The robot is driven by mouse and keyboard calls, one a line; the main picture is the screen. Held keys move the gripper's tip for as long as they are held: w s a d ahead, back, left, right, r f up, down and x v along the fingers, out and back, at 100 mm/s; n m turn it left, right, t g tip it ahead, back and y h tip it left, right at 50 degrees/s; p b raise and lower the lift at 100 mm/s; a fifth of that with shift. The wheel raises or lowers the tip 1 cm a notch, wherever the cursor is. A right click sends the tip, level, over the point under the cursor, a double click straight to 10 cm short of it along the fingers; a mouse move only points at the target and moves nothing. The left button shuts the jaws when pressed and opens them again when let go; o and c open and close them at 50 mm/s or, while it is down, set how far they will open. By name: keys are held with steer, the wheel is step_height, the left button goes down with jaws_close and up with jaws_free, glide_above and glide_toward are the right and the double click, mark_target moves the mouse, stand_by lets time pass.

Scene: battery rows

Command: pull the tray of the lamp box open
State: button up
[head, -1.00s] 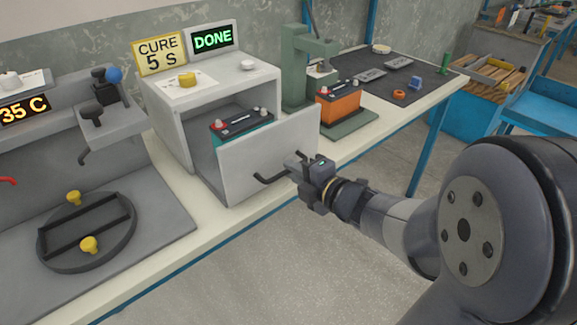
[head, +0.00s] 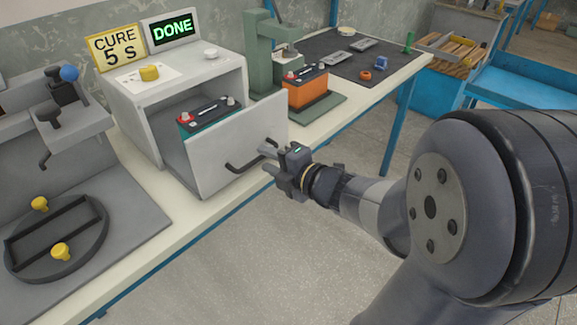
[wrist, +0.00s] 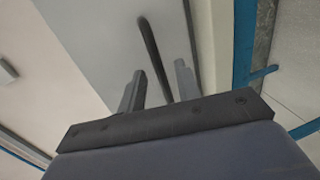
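The lamp box (head: 135,118) is a pale grey box on the bench. Its tray stands pulled out, with the front panel (head: 222,143) well clear of the box. A teal battery (head: 205,120) with a dark top sits in the tray, its lower part hidden by the panel. The black bar handle (head: 243,166) is on the panel's outer face and also shows in the wrist view (wrist: 151,45). My gripper (head: 267,160) is open and empty at the handle's right end. In the wrist view its fingertips (wrist: 160,68) are apart, with the bar's lower end seen between them.
A yellow "CURE 5 S" sign (head: 120,47) and a green "DONE" display (head: 172,29) stand on the box. An orange battery (head: 306,92) sits at a green press (head: 262,55) to the right. A round fixture (head: 55,238) lies left. The floor before the bench is clear.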

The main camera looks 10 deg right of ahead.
steer(key=p+v, duration=0.1)
steer(key=v, duration=0.8)
steer(key=shift+s+p, duration=0.2)
steer(key=shift+p, duration=0.2)
steer(key=shift+w, duration=0.15)
steer(key=shift+b+x, duration=1.15)
steer(key=shift+x, duration=4.2)
steer(key=shift+r, duration=0.1)
